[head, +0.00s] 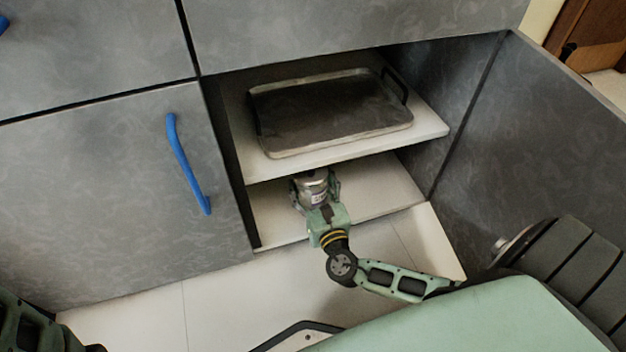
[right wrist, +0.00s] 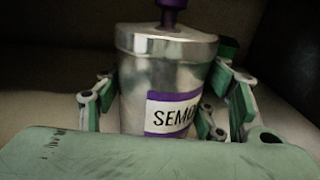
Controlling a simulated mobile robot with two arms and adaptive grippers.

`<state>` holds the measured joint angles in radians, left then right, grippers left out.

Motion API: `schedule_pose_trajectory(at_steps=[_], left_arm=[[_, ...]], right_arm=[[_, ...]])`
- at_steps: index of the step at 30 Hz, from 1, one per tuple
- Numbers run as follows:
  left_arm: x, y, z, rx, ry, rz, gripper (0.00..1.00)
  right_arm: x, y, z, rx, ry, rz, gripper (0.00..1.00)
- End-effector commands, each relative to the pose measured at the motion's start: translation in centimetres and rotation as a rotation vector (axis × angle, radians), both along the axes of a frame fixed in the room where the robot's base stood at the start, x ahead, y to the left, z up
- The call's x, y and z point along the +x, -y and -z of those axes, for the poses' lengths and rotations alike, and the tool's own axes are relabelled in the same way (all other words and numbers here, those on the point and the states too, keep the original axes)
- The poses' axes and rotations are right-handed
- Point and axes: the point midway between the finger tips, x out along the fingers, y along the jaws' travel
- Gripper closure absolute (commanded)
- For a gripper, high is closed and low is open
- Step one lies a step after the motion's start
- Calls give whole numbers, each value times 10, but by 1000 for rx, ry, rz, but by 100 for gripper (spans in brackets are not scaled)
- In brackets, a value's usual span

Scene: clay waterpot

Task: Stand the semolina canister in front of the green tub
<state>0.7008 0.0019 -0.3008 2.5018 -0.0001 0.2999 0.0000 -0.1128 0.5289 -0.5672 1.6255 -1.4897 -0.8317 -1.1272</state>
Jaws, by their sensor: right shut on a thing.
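The semolina canister (right wrist: 140,85) is a silver metal tin with a purple knob and a purple-and-white label reading "SEMO". It appears upright in the right wrist view. My right gripper (right wrist: 160,105) is shut on it, with fingers on both sides. In the head view, the canister (head: 313,181) and my right gripper (head: 316,192) are inside the open cabinet's lower compartment, under the shelf. The green tub is not clearly seen. A dark green patch (right wrist: 229,47) shows behind the canister's right side; I cannot tell if it is the tub. My left gripper is not in view.
A dark tray (head: 330,112) lies on the upper shelf (head: 430,133), close above my right gripper. The cabinet floor (head: 385,200) looks clear to the right of the gripper. A closed door with a blue handle (head: 187,165) is at left.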

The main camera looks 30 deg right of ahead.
Motion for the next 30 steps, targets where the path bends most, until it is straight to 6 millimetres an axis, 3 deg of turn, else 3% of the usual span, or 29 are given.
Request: schedule_pose_trajectory(at_steps=[9,10,15,30], left_arm=[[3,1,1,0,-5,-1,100],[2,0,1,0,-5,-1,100],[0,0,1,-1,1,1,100],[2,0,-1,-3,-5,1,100]], right_arm=[[0,0,0,0,3,1,91],[-1,-1,3,1,-3,0,35],[-1,0,2,0,-2,0,20],[2,2,1,-1,-2,-1,18]])
